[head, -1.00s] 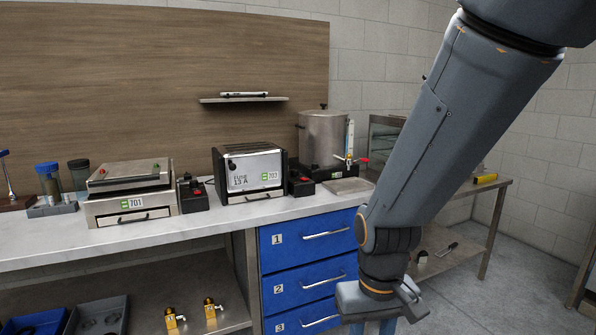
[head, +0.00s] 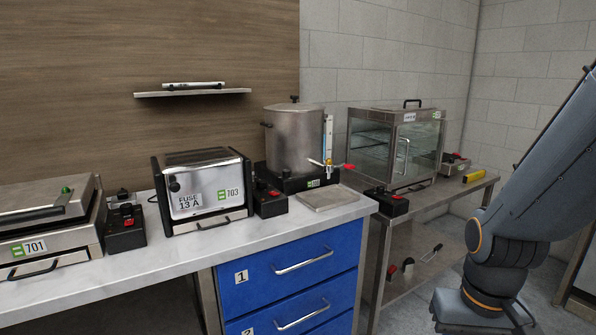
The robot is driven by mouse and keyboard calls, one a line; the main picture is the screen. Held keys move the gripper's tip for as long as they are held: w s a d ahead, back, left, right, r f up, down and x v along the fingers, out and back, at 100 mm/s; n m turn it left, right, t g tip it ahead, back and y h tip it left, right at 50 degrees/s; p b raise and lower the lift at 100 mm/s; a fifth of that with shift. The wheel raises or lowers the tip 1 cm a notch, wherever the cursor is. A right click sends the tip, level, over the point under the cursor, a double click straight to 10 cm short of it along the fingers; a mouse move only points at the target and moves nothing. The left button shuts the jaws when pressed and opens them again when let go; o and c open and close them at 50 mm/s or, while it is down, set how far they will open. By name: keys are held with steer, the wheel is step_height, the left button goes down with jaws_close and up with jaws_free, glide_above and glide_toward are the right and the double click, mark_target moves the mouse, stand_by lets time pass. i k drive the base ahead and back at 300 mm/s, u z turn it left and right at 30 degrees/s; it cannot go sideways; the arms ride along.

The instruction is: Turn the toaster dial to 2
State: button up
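The toaster (head: 205,192) is a steel and black box labelled "FUSE 13 A" and 703 or 103, standing on the worktop left of centre in the head view. A small black dial (head: 174,185) shows at the upper left of its front face. Its setting is too small to read. My gripper (head: 484,322) is at the lower right edge of the picture, far right of the toaster and below worktop height. Its fingertips are cut off or unclear, so I cannot tell whether it is open. It touches nothing that I can see.
A contact grill (head: 48,228) stands left of the toaster. Black boxes with red switches (head: 124,228) stand beside the appliances. A steel urn (head: 293,138) and flat tray (head: 325,198) are to the right. Blue drawers (head: 290,285) are below. A glass cabinet (head: 395,148) stands on the side table.

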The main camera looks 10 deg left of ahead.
mark_target(261, 184)
steer(key=z, duration=0.1)
steer(key=i, duration=0.8)
steer(key=u, duration=0.6)
steer(key=i, duration=0.5)
steer(key=u, duration=0.35)
